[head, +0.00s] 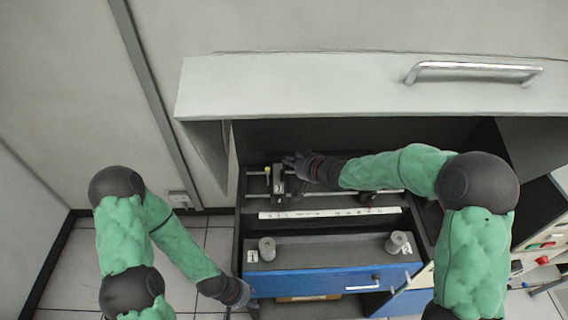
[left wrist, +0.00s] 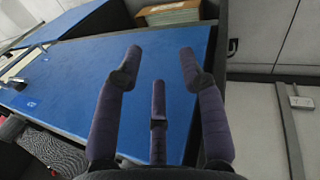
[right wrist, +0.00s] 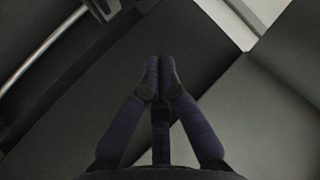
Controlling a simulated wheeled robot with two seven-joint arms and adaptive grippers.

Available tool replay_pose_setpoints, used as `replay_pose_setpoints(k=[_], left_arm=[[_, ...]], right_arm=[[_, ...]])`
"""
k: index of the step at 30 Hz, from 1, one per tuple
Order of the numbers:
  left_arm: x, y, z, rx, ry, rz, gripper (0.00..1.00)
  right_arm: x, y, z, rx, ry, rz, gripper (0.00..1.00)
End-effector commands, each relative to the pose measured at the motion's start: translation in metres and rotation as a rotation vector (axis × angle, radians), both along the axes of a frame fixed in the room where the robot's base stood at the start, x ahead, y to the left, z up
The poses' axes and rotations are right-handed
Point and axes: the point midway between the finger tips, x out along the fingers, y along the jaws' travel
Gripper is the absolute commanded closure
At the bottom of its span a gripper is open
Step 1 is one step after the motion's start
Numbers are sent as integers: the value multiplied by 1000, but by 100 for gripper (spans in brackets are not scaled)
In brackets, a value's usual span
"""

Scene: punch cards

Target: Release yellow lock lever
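A small yellow lever (head: 267,171) shows beside a black carriage block (head: 278,182) at the left end of a metal rail in the open machine bay. It is too small to tell its exact position. My right gripper (head: 291,160) is just right of the lever and above the block, apart from the lever as far as I can tell. In the right wrist view its fingers (right wrist: 158,68) are shut together with nothing visible between them. My left gripper (head: 252,304) is low by the left end of the blue drawer front (head: 310,283). In the left wrist view its fingers (left wrist: 160,60) are spread and empty.
A raised grey cover with a handle (head: 475,68) overhangs the bay. A white marked strip (head: 330,213) and two grey cylinders (head: 267,248) (head: 398,243) lie nearer. A card stack (left wrist: 168,14) sits below the blue panel. Tiled floor is free at left.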

Motion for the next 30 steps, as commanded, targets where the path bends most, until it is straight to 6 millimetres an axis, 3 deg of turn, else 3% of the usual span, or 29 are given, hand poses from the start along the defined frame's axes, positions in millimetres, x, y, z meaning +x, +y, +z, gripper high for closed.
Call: replay_pose_setpoints(k=[1, 8, 30], left_arm=[[0, 0, 4, 0, 0, -1, 60], [-1, 0, 11, 0, 0, -2, 60], [0, 0, 11, 0, 0, -2, 60]], right_arm=[[-3, -7, 10, 0, -3, -3, 100], [-11, -19, 27, -1, -1, -2, 100], [-13, -21, 28, -1, 0, -1, 100]])
